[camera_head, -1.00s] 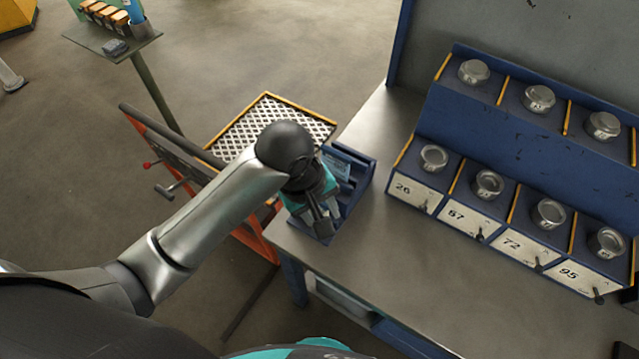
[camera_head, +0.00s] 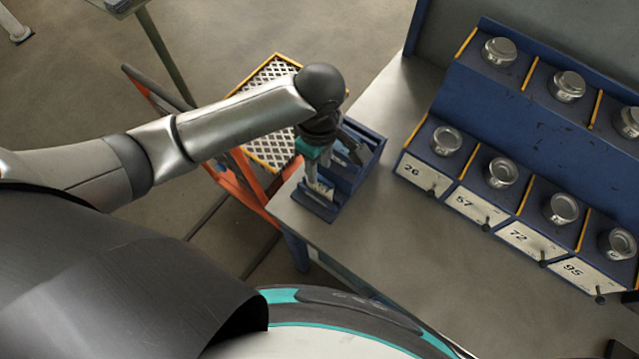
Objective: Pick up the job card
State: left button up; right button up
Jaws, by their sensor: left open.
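A blue slotted rack (camera_head: 372,160) stands on the near left corner of the grey workbench. My left gripper (camera_head: 332,172) is over this rack, pointing down, with its fingers apart. A small pale piece (camera_head: 321,188), which may be the job card, shows low in the rack beside the left finger. The gripper and wrist cover much of the rack, so I cannot tell whether the fingers touch the card. My right gripper is not in view.
A blue bin shelf (camera_head: 480,140) with silver round tins and numbered labels 26, 57, 72 and 95 stands at the right of the bench. An orange-framed cart with a mesh top (camera_head: 262,92) stands behind my left arm. The bench middle (camera_head: 400,240) is clear.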

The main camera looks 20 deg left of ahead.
aim_at(319, 177)
pick_arm(q)
jog(key=shift+w+f, duration=0.2)
jog(key=shift+f, duration=3.1)
jog(key=shift+c, duration=0.2)
grip_shut()
